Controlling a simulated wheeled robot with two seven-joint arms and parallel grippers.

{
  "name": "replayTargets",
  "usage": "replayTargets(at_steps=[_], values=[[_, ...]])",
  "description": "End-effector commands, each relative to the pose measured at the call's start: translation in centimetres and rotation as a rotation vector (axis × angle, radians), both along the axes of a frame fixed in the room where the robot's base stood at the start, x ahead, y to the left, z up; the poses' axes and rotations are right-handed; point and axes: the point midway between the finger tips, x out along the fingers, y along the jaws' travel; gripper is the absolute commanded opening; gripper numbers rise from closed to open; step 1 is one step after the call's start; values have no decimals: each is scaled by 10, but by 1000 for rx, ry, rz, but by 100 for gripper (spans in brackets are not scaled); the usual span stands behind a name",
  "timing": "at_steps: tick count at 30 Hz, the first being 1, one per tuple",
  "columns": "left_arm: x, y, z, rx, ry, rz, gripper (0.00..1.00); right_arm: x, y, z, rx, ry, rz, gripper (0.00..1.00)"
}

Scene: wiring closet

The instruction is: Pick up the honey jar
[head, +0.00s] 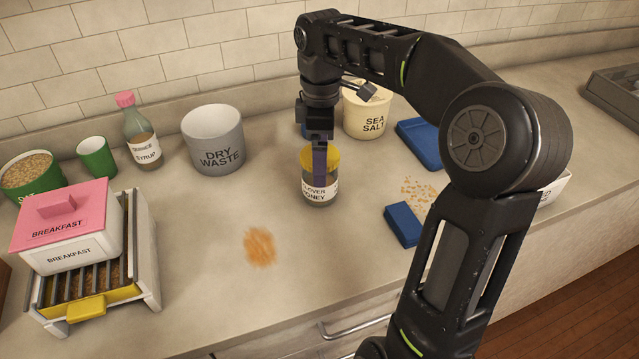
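The honey jar (319,198) stands upright on the counter near the middle of the head view. It has a yellow lid (333,157) and a white label reading "clover honey". My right gripper (320,163) points straight down at the jar. One dark purple finger overlaps the front of the lid and the upper jar; the other finger is hidden. I cannot tell whether the fingers press on the jar or only stand around it. My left gripper is not in view.
A grey dry waste bin (216,141), syrup bottle (140,134) and green cup (97,157) stand left. A sea salt canister (367,112) is behind right. A blue block (403,225) and crumbs (418,190) lie right. An orange smear (260,246) marks open counter.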

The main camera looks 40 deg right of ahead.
Motion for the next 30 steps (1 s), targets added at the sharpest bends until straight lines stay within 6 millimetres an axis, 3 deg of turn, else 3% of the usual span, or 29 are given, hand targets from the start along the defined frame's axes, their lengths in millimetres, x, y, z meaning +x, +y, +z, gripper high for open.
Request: replayTargets(at_steps=[5, 12, 23, 30], values=[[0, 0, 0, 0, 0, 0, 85, 0, 0, -3, 1, 1, 0, 98], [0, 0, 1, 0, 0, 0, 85, 0, 0, -25, 1, 1, 0, 98], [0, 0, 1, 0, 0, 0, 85, 0, 0, -29, 1, 2, 0, 98], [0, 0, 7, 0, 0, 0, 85, 2, 0, -61, 2, 4, -1, 98]])
